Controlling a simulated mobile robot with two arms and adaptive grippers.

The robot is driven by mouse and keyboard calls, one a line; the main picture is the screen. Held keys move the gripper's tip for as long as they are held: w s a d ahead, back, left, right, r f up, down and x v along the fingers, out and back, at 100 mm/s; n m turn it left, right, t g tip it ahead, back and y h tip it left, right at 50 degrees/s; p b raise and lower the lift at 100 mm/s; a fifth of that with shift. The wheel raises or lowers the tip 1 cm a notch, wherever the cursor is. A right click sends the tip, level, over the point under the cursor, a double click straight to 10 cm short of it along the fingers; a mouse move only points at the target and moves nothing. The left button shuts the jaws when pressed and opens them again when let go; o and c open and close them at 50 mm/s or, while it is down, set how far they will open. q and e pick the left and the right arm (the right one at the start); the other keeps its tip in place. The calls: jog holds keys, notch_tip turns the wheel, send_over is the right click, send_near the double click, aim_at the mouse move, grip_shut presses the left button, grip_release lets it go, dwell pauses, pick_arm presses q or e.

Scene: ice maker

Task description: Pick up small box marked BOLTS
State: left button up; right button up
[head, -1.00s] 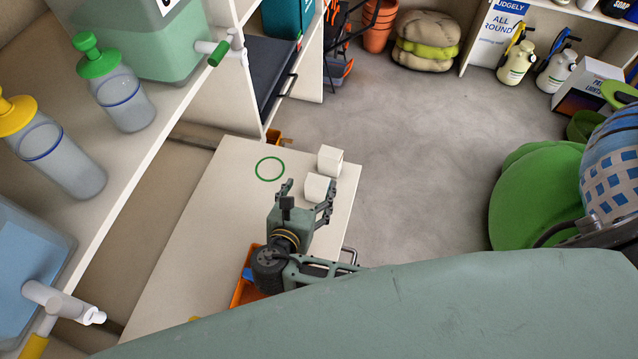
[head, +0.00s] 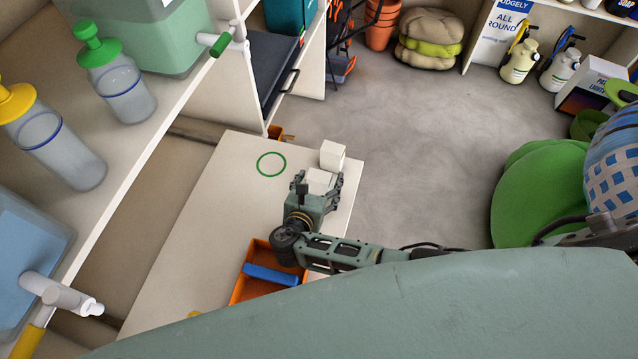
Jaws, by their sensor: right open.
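Two small white boxes stand on the white table (head: 215,215). The farther white box (head: 333,155) is near the table's far right corner. The nearer white box (head: 319,180) sits just in front of it, and no BOLTS marking can be read on either one. My right gripper (head: 319,188) is open at the nearer box, with its fingers on either side of it. The gripper partly hides this box, and I cannot tell whether the fingers touch it. My left gripper is not in view.
An orange tray (head: 240,288) with a blue bar (head: 270,274) lies on the table beside my right wrist. A green ring (head: 271,152) is marked on the table. A shelf with dispensers and bottles (head: 128,95) runs along the left. Open floor (head: 430,150) lies to the right.

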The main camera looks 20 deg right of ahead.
jog(key=shift+c, duration=0.6)
jog(key=c, duration=1.3)
jog(key=shift+r, duration=0.1)
